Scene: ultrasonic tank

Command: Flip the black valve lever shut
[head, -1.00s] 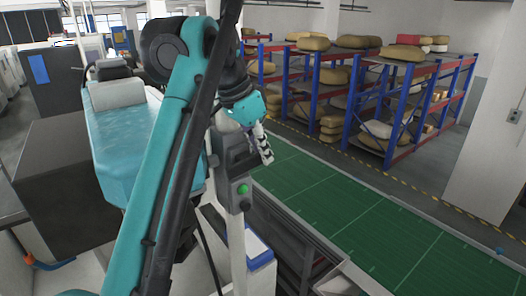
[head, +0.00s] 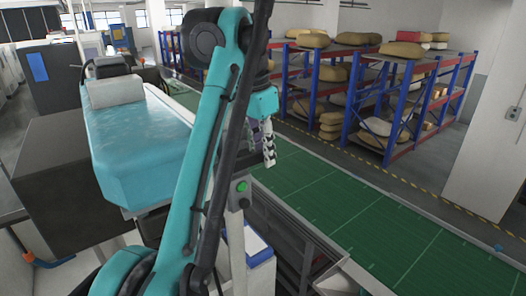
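My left arm crosses the middle of the view, in front of the tank's right side. My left gripper (head: 268,150) hangs with its black and white fingers pointing down, right of the tank and apart from it. The fingers overlap, so their opening cannot be told. Nothing shows held in them. My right gripper is out of view.
A green conveyor (head: 345,210) runs along the right. A control post with a green button (head: 241,187) stands just below my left gripper, partly behind my arm. Blue racks (head: 385,95) with sacks stand behind. A pipe with an orange end (head: 29,257) is at lower left.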

